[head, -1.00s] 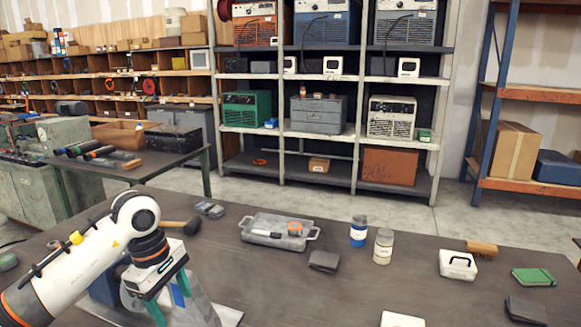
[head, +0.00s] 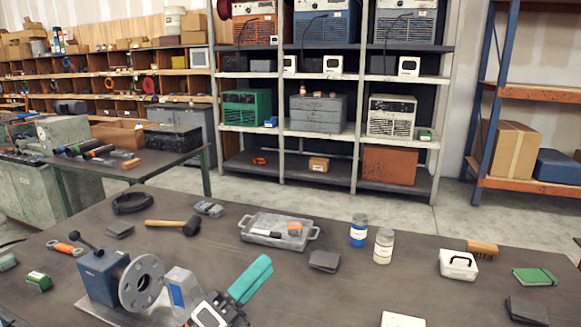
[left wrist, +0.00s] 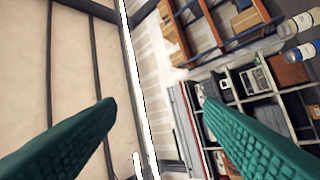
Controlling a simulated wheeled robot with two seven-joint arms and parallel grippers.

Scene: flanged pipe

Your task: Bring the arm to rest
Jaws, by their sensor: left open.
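My left gripper (head: 250,278) is at the bottom middle of the head view, its teal fingers pointing up and right. In the left wrist view the two teal fingers (left wrist: 160,106) stand wide apart with nothing between them. A blue block (head: 103,277) with a black lever stands on a light plate at the lower left. A grey round flange (head: 142,282) with holes faces right from it. A grey block with a blue panel (head: 183,290) stands close to the flange, left of my gripper. My right gripper is not in view.
A mallet (head: 175,225) and a grey tray (head: 279,232) lie behind my gripper. Two jars (head: 383,247) stand right of the tray. A white case (head: 458,265), a brush (head: 481,248) and a green notebook (head: 534,277) lie farther right. The table between gripper and white case is mostly clear.

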